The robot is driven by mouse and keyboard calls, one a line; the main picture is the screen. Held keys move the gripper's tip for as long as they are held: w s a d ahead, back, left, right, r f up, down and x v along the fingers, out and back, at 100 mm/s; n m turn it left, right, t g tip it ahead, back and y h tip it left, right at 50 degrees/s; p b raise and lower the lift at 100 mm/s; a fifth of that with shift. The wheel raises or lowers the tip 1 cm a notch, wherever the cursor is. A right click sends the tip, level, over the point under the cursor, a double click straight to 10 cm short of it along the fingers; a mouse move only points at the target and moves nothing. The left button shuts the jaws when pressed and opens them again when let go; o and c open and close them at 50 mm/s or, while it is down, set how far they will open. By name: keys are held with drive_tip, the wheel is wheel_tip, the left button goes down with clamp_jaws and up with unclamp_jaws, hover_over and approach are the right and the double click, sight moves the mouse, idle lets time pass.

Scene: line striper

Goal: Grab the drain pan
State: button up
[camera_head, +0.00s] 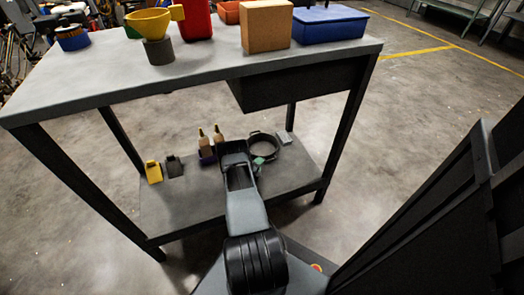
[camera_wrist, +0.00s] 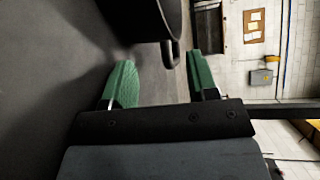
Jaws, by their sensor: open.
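The drain pan (camera_head: 277,149) is a round black pan on the lower shelf of the workbench, just beyond the end of my arm. In the wrist view its dark side (camera_wrist: 145,20) fills the top middle, and a small loop handle (camera_wrist: 170,52) sticks out from it. My gripper (camera_wrist: 161,64) has green finger pads, spread wide and empty. The handle lies in the gap between the fingertips, nearer the right one; I cannot tell if it touches. In the head view one green fingertip (camera_head: 258,161) shows at the pan's near side.
The tabletop (camera_head: 110,75) and a dark drawer box (camera_head: 300,84) are above.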

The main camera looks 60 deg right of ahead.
sight(265, 158)
drive_tip(key=d+b, duration=0.1)
drive_tip(key=d, duration=0.2)
drive_tip(key=shift+d+f, duration=0.15)
drive_tip(key=shift+f, duration=0.05)
drive_tip(key=shift+c, duration=0.3)
drive_tip(key=c, duration=0.9)
clamp_jaws()
drive_tip(key=shift+f, duration=0.1)
